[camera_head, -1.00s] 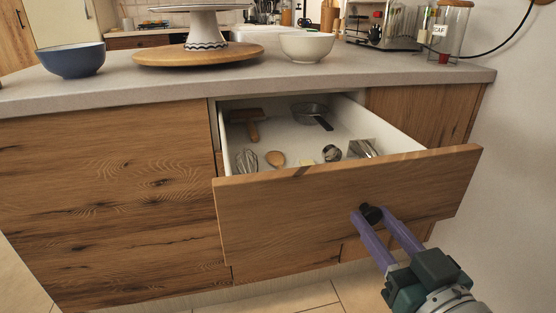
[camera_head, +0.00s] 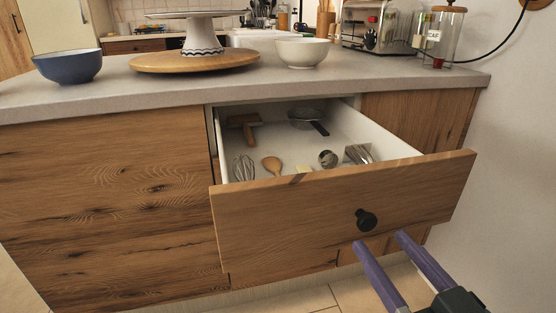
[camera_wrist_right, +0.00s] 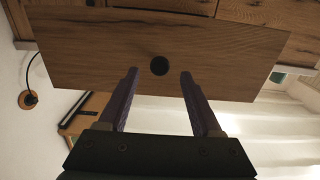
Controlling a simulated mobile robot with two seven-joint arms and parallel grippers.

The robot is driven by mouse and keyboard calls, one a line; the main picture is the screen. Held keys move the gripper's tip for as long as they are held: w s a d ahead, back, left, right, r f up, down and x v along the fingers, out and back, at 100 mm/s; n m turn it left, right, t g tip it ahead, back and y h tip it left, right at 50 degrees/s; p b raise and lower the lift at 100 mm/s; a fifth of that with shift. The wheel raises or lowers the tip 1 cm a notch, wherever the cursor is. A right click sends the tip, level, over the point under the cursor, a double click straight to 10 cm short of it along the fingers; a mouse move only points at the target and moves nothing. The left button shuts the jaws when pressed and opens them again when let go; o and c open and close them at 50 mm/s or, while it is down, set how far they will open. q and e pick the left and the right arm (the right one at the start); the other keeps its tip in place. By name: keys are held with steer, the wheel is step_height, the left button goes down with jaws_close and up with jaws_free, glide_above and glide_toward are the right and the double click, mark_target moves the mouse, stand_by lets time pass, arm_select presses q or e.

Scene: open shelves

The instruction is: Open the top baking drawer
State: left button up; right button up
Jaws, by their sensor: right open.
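The top baking drawer (camera_head: 330,203) is pulled well out of the wooden counter, and its white inside shows. It holds a whisk (camera_head: 243,167), a wooden spoon (camera_head: 271,165), a small pan (camera_head: 308,118) and other baking tools. Its round black knob (camera_head: 367,220) is on the front; the knob also shows in the right wrist view (camera_wrist_right: 159,65). My right gripper (camera_head: 381,240) is open, its two purple fingers just below and in front of the knob. In the right wrist view its fingers (camera_wrist_right: 159,73) are spread, with nothing held between them. My left gripper is not in view.
On the grey countertop (camera_head: 330,88) stand a blue bowl (camera_head: 68,64), a cake stand on a wooden board (camera_head: 195,62), a white bowl (camera_head: 303,53), a toaster (camera_head: 378,28) and a glass jar (camera_head: 442,38). A white wall (camera_head: 515,150) is close on the right.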

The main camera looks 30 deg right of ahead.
steer(key=v, duration=0.5)
steer(key=shift+s, duration=0.45)
